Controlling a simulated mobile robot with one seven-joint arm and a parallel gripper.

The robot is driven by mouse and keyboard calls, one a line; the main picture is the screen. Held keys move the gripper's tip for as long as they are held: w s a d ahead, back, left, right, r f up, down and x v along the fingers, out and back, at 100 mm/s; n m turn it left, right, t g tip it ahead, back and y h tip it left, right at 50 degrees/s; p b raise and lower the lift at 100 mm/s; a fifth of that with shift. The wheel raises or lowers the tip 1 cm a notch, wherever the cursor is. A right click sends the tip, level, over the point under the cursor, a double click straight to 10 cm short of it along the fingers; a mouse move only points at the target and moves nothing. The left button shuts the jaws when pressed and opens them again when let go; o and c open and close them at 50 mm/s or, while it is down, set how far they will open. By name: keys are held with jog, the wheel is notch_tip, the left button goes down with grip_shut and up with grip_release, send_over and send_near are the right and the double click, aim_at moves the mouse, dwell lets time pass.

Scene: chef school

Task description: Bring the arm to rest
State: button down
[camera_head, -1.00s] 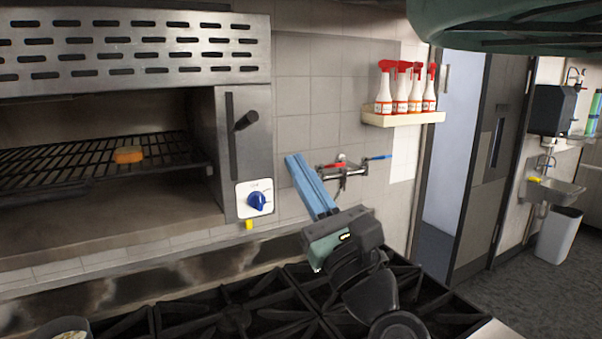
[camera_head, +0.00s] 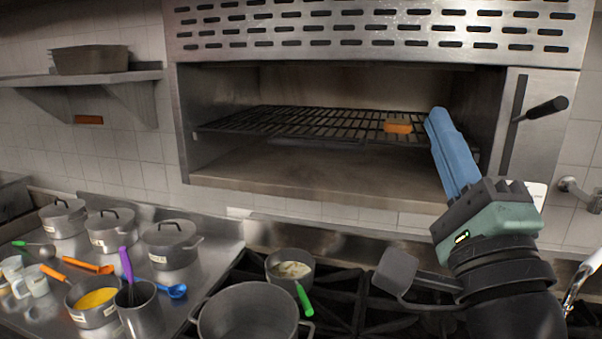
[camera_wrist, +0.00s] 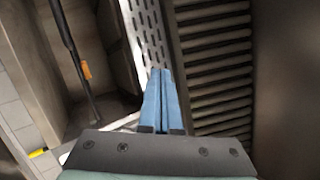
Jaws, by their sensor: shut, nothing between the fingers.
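My gripper (camera_head: 436,116) is raised above the stove at the right of the head view, its blue fingers pointing up and slightly left. It is in front of the right part of the open oven (camera_head: 300,180). In the wrist view the two blue fingers (camera_wrist: 161,72) lie together with nothing between them. An orange-brown piece of food (camera_head: 398,126) sits on the oven's wire rack, just left of the fingertips; its orange edge also shows in the wrist view (camera_wrist: 86,71).
A large pot (camera_head: 248,312) and a smaller pan (camera_head: 290,268) with a green handle stand on the black burners (camera_head: 345,290). Lidded pots (camera_head: 172,243), cups and utensils crowd the steel counter at left. A metal pan (camera_head: 92,60) sits on a wall shelf.

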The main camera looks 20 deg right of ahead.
jog(key=s+a+r+n+t+y+b, duration=0.1)
jog(key=s+a+r+n+y, duration=0.1)
jog(key=a+n, duration=0.5)
jog(key=s+a+r+n+t+y+b, duration=0.1)
jog(key=a+n, duration=0.6)
jog(key=a, duration=0.1)
jog(key=s+a+r+n+t+y+b, duration=0.1)
jog(key=s+a+r+n+y, duration=0.1)
jog(key=a+n, duration=0.6)
jog(key=shift+s+a+r+y, duration=0.2)
jog(key=shift+s+r+y, duration=0.1)
